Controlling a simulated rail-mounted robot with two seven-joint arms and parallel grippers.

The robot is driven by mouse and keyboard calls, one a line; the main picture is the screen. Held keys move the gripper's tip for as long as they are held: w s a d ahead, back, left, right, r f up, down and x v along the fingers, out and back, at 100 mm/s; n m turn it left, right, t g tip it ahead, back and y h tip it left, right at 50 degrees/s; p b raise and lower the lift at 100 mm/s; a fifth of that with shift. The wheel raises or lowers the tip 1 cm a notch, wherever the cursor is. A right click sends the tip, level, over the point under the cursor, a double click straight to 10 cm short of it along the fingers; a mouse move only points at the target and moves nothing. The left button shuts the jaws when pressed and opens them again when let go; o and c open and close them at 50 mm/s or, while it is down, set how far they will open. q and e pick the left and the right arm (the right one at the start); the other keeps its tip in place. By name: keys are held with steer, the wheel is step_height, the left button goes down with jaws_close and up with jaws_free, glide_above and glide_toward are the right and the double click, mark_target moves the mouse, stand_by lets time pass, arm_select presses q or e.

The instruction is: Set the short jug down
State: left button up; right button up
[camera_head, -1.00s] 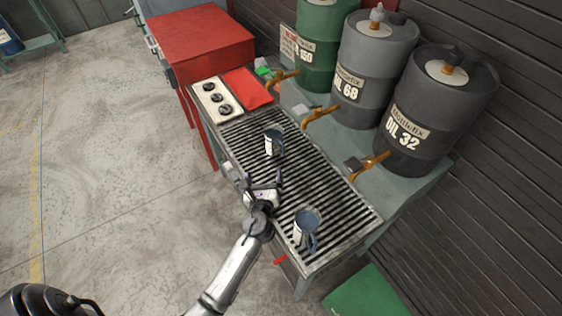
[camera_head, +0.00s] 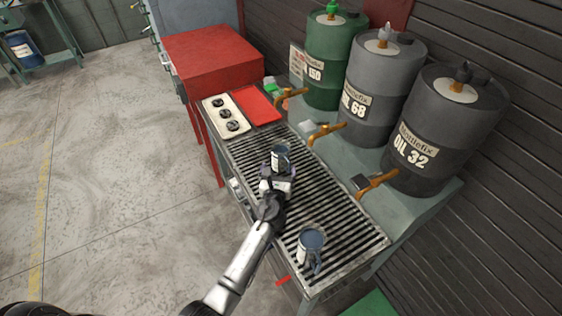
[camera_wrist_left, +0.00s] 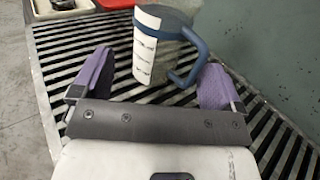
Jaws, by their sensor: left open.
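Two blue jugs with white scale strips stand upright on the slatted grate (camera_head: 352,232). The far jug (camera_head: 281,157) is near the middle of the grate; the near jug (camera_head: 311,245) is at the front end. I cannot tell surely which is the short one. My left gripper (camera_head: 278,172) is open at the far jug. In the left wrist view the far jug (camera_wrist_left: 160,45) stands between and slightly beyond the purple fingers, its handle towards the right finger. No grip on it shows. My right gripper is not in view.
Several oil drums, including a green one (camera_head: 333,60) and the OIL 32 drum (camera_head: 440,130), stand along the right side. Orange taps (camera_head: 376,184) reach towards the grate. A red tray (camera_head: 256,105) and a panel with dials (camera_head: 226,117) are at the far end.

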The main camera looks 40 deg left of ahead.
mark_target(279, 163)
arm_select(q)
steer(key=b+x, duration=0.1)
steer(key=x, duration=0.4)
steer(key=shift+c, duration=0.4)
steer(key=shift+r, duration=0.1)
steer(key=c, duration=1.1)
